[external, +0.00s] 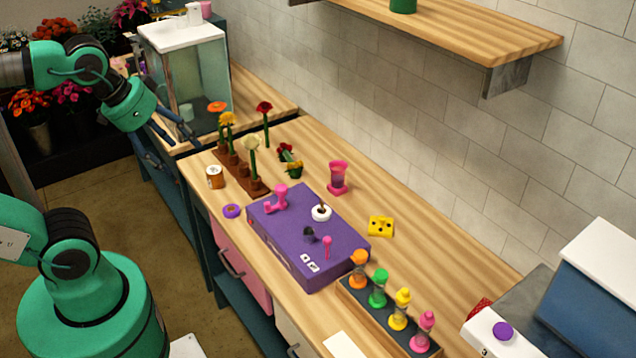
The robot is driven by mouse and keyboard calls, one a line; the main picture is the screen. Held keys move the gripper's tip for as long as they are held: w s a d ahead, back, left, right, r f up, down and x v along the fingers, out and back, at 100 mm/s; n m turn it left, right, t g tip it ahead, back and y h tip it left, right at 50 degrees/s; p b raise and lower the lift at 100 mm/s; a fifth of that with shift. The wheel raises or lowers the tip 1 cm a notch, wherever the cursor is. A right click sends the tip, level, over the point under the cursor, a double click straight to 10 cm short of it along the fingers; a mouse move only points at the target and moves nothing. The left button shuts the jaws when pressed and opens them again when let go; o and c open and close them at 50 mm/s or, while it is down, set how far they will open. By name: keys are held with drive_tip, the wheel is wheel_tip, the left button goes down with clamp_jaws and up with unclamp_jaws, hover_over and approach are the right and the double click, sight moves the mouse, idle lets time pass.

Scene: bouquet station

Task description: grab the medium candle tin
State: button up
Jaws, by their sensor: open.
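A small brown-orange tin with a pale top (215,177) stands upright on the wooden counter near its left edge. It looks like a candle tin, but I cannot tell its size class or read its label. My gripper (176,155) hangs at the upper left of the tin, beside the glass case and near the counter's edge. Its dark fingers are spread apart, with nothing seen between them. It is apart from the tin.
Potted flowers in a brown rack (240,175) stand right of the tin. A purple ring (232,211) and a purple box (300,240) lie nearer. A glass case (186,75) stands by my arm. A pink hourglass-like item (338,177) stands farther right.

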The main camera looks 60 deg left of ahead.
idle(0.3)
drive_tip(key=g+p, duration=0.4)
drive_tip(key=g, duration=0.2)
hover_over(216, 169)
wheel_tip(216, 169, down, 23)
drive_tip(key=shift+s+r+n, duration=0.1)
drive_tip(key=shift+n, duration=0.3)
drive_tip(key=shift+f+b, duration=0.75)
drive_tip(key=shift+f, duration=3.55)
